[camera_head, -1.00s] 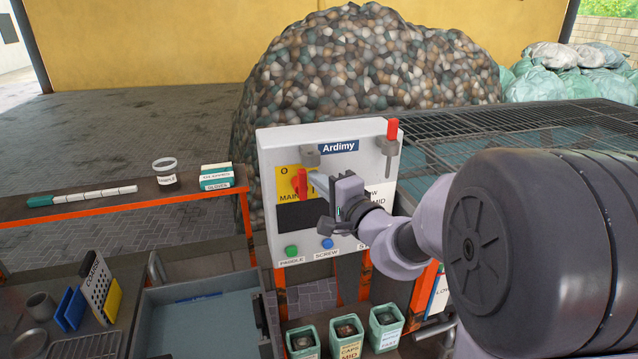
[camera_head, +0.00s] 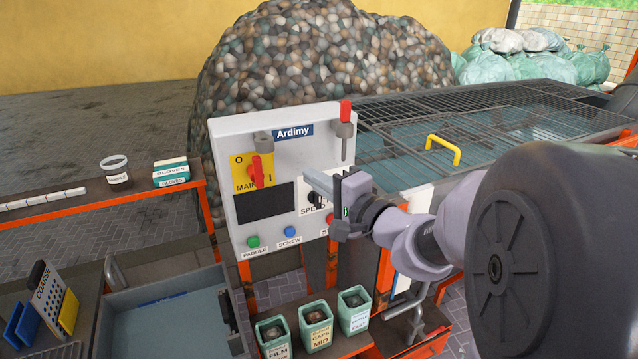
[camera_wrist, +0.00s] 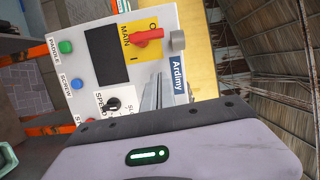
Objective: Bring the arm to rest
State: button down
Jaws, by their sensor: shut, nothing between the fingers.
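My gripper (camera_head: 316,182) is shut and empty, held in front of the grey Ardimy control panel (camera_head: 222,165), on its right side near the SPEED knob (camera_head: 314,198). I cannot tell whether the fingertips touch the panel. In the wrist view the shut fingers (camera_wrist: 160,92) point at the panel, between the speed knob and the Ardimy label (camera_wrist: 178,78). The red MAIN switch (camera_head: 256,170) sits on a yellow plate at upper left. The green PADDLE (camera_head: 253,242) and blue SCREW (camera_head: 290,232) buttons are along the bottom; a red button (camera_head: 330,218) is partly hidden by my gripper.
Below the panel stand three labelled green bins (camera_head: 318,325). A bench (camera_head: 95,203) with a jar and boxes lies left. A mesh-topped tank (camera_head: 480,115) with a yellow handle is behind right.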

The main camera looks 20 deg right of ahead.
jog(key=shift+v, duration=0.9)
jog(key=shift+d, duration=0.1)
jog(key=s+a+f+n+g+y+b, duration=0.25)
jog(key=s+a+f+g, duration=0.2)
jog(key=a, duration=0.45)
jog(key=s+a+f+n+g+y+b, duration=0.1)
jog(key=s+a+f+n+g+y, duration=0.2)
jog(key=s+a, duration=0.4)
jog(key=s+a+f+n+g+h+b, duration=0.2)
jog(key=s+a+f+n+g, duration=0.15)
jog(key=s+f, duration=0.2)
jog(key=s+d+f+n+h+b, duration=0.1)
jog(key=s+d+f+h+b, duration=0.1)
jog(key=s+d+f+h, duration=0.2)
jog(key=s+d+h, duration=0.2)
jog(key=s, duration=0.1)
jog(key=shift+s+f, duration=0.2)
jog(key=shift+f, duration=0.15)
